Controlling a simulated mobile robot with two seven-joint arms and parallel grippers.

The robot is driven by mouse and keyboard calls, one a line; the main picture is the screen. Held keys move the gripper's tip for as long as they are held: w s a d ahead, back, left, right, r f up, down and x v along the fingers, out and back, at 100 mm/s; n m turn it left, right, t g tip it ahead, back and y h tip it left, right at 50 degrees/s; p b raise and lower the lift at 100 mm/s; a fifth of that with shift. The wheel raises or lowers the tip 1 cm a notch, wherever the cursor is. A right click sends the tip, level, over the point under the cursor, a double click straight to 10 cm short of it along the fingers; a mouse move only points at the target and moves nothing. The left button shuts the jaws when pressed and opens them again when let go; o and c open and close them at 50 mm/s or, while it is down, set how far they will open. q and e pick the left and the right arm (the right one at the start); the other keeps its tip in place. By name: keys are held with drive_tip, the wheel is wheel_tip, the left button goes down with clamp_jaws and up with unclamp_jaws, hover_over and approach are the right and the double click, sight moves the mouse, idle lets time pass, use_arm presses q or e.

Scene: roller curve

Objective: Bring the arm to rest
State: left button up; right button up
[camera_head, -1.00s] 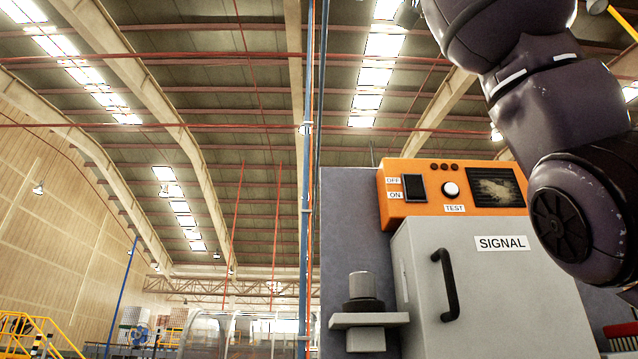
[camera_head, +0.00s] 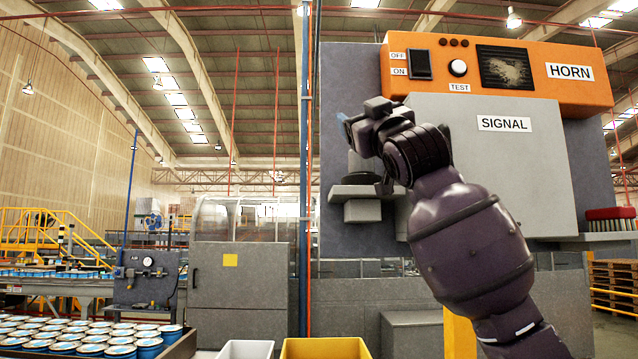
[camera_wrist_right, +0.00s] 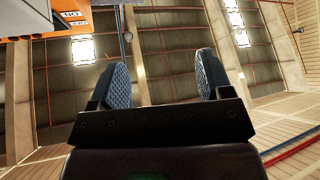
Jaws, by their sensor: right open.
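My right arm rises from the lower right in the head view, in front of the grey signal cabinet (camera_head: 490,160). Its gripper (camera_head: 345,122) is at the cabinet's left side, above a small grey shelf (camera_head: 362,191). In the right wrist view the two blue textured fingers of the gripper (camera_wrist_right: 163,78) stand apart with nothing between them. The arm hides the cabinet's handle and part of the dark piece on the shelf. My left gripper does not show.
A white bin (camera_head: 245,349) and a yellow bin (camera_head: 325,348) stand at the bottom. Several blue tins (camera_head: 90,338) fill a tray at lower left. A red brush (camera_head: 610,213) lies at right.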

drive_tip(key=w+d+f+m+g+h, duration=0.1)
drive_tip(key=w+d+f, duration=0.1)
drive_tip(key=f, duration=1.1)
drive_tip(key=w+d+f+m+h, duration=0.1)
drive_tip(key=w+d+f, duration=0.1)
drive_tip(key=f, duration=1.1)
drive_tip(key=w+d+f+g, duration=0.1)
drive_tip(key=d+f, duration=0.2)
drive_tip(key=f, duration=0.9)
drive_tip(key=s+d+f+m+g+h, duration=0.1)
drive_tip(key=s+d+f, duration=0.15)
drive_tip(key=f, duration=0.65)
drive_tip(key=s+d+f+m+g+h, duration=0.15)
drive_tip(key=s+f, duration=0.25)
drive_tip(key=f, duration=0.5)
drive_tip(key=s+d+f+m+g+h, duration=0.1)
drive_tip(key=s+d+f+h, duration=0.15)
drive_tip(key=f, duration=0.65)
drive_tip(key=s+d+f+m+g+h, duration=0.1)
drive_tip(key=s+d+f+m+g, duration=0.1)
drive_tip(key=s+f, duration=1.1)
drive_tip(key=s+d+f+m+g+h, duration=0.1)
drive_tip(key=s+d+f+g, duration=0.3)
drive_tip(key=s+f, duration=1)
drive_tip(key=shift+s+d+m+h, duration=0.15)
drive_tip(key=shift+m+h, duration=0.2)
drive_tip(key=shift+h, duration=0.05)
